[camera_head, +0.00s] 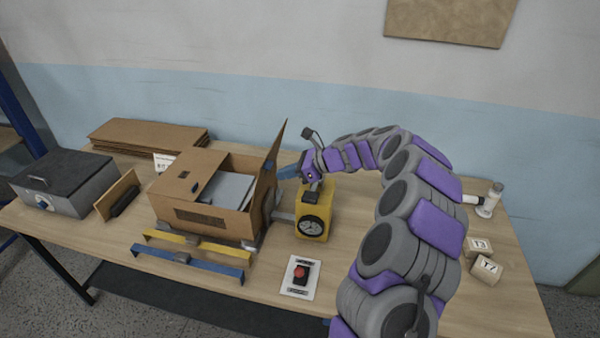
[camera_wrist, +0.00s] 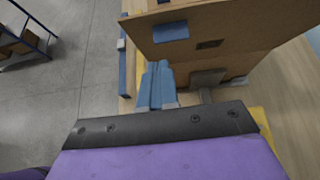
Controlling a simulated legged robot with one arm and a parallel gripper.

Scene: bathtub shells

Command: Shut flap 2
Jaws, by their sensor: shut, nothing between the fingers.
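An open cardboard box (camera_head: 205,219) stands on the table with a grey-blue item (camera_head: 228,189) inside. A flap on its right side (camera_head: 270,168) stands up, leaning slightly right; a panel covers the box's left part. I cannot read any flap number, so I cannot tell which is flap 2. My gripper (camera_head: 287,172), with blue fingers, is shut and empty just right of the upright flap. In the wrist view the fingers (camera_wrist: 157,85) point at the cardboard (camera_wrist: 235,28), which bears a blue patch (camera_wrist: 171,32). I cannot tell whether they touch it.
A yellow device with a dial (camera_head: 314,222) stands close right of the box, below my gripper. Yellow (camera_head: 197,246) and blue (camera_head: 187,259) bars lie in front. A red-button panel (camera_head: 300,276), grey case (camera_head: 65,184), flat cardboard stack (camera_head: 150,134) and small blocks (camera_head: 486,268) are around.

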